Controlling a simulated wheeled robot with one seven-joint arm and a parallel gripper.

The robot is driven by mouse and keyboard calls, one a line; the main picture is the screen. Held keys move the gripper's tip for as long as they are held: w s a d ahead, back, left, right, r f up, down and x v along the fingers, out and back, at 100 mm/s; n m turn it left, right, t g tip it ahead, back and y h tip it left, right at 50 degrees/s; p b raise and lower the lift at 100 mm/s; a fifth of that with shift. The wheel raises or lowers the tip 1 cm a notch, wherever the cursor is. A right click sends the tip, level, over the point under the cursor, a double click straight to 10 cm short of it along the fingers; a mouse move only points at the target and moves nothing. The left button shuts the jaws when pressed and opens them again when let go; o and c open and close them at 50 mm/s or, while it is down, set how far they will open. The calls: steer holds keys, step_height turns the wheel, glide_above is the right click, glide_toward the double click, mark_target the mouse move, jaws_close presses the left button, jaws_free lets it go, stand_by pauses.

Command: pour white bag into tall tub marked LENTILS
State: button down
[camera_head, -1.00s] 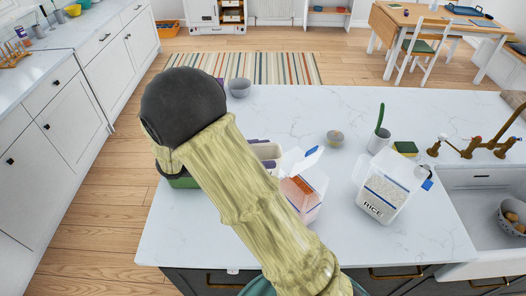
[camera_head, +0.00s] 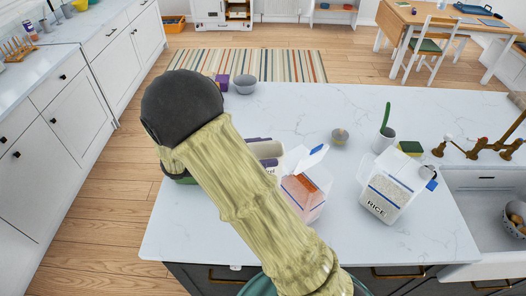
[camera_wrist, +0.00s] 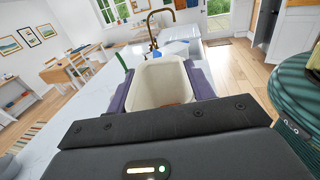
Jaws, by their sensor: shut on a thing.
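My gripper (camera_wrist: 158,92) is shut on the white bag (camera_wrist: 150,72), with a purple finger on each side. The bag is cream-white and open at the top, with some reddish contents low inside. In the head view the bag (camera_head: 268,151) shows past my arm, which hides much of it and my gripper. The bag is just left of and behind an open clear tub (camera_head: 309,196) with orange-red contents and a raised, blue-edged lid. My arm covers part of this tub, and no label is readable on it.
An open tub marked RICE (camera_head: 388,192) stands to the right. A grey bowl (camera_head: 245,84), purple box (camera_head: 221,82), small round bowl (camera_head: 340,136), cup with a green handle (camera_head: 383,139) and sponge (camera_head: 410,148) sit farther back. The sink (camera_head: 488,205) is at right.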

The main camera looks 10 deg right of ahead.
step_height(320, 180, up, 5)
steer(key=p, duration=0.4)
steer(key=shift+p, duration=0.4)
steer(key=shift+f, duration=0.1)
